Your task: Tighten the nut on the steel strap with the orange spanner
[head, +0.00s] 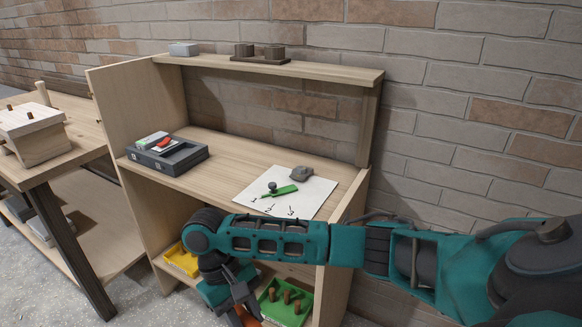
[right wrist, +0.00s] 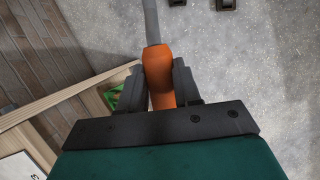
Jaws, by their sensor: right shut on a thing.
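My right gripper (right wrist: 160,85) is shut on the orange handle (right wrist: 160,72) of a tool with a grey shaft (right wrist: 151,22). The shaft's far end is cut off at the top of the right wrist view, so I cannot tell its head shape. In the head view my right gripper (head: 242,312) hangs low in front of the shelf unit, partly cut off by the lower edge, with a bit of orange (head: 249,320) showing at it. I cannot make out the steel strap or its nut. My left gripper is not in view.
The shelf unit (head: 230,160) holds a dark grey tray (head: 168,158) and a white sheet (head: 310,195) with a green tool (head: 280,191). A yellow bin (head: 180,260) and a green bin (head: 290,305) with brown pegs sit below. A bench with a wooden block (head: 35,140) stands left.

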